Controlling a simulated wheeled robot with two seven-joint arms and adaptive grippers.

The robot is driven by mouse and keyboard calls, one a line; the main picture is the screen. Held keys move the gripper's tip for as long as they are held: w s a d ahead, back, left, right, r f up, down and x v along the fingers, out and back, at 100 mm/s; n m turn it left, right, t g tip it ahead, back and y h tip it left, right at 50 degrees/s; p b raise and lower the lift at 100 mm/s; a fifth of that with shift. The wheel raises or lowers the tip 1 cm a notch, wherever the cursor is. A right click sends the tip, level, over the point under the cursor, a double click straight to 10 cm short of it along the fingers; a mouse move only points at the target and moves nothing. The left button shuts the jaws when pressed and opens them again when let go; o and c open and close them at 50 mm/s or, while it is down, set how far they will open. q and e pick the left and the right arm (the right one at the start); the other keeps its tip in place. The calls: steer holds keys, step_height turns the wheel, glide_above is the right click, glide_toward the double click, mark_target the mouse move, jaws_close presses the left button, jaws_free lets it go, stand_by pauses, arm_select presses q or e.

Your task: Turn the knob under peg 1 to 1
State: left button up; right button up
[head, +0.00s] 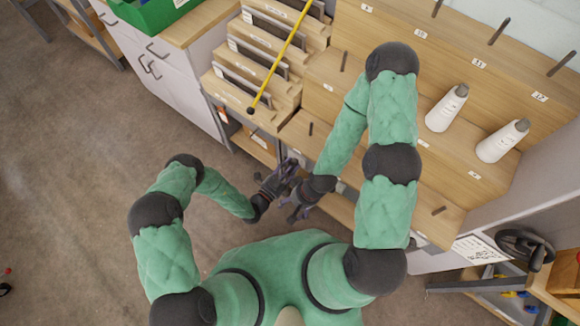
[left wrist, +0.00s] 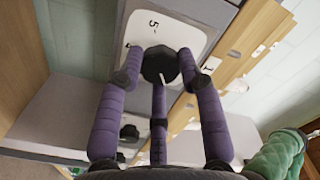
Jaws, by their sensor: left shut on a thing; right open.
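My left gripper (head: 285,173) is at the front of the wooden peg rack, low beside its left end. In the left wrist view its purple fingers (left wrist: 160,85) are shut around a black round knob (left wrist: 159,62). A short white line shows on the knob's lower right. In the head view the knob is hidden. My right gripper (head: 296,208) is open and empty, just below the left one. A short dark peg (head: 310,129) stands above them.
The stepped wooden rack (head: 400,130) carries numbered labels and several pegs. A yellow stick (head: 280,60) with a black tip crosses slotted wooden holders at the top.

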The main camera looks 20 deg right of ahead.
arm_select(q)
steer(key=n, duration=0.5)
steer(key=shift+w+a+n, duration=0.1)
steer(key=shift+w+n, duration=0.05)
steer(key=shift+n, duration=0.15)
steer(key=n, duration=0.4)
steer(key=shift+f+n, duration=0.1)
steer(key=shift+n, duration=0.3)
steer(key=o, duration=1.1)
steer(key=shift+o, duration=0.2)
steer(key=shift+s, duration=0.2)
steer(key=v, duration=1.1)
steer(key=shift+s+a, duration=0.3)
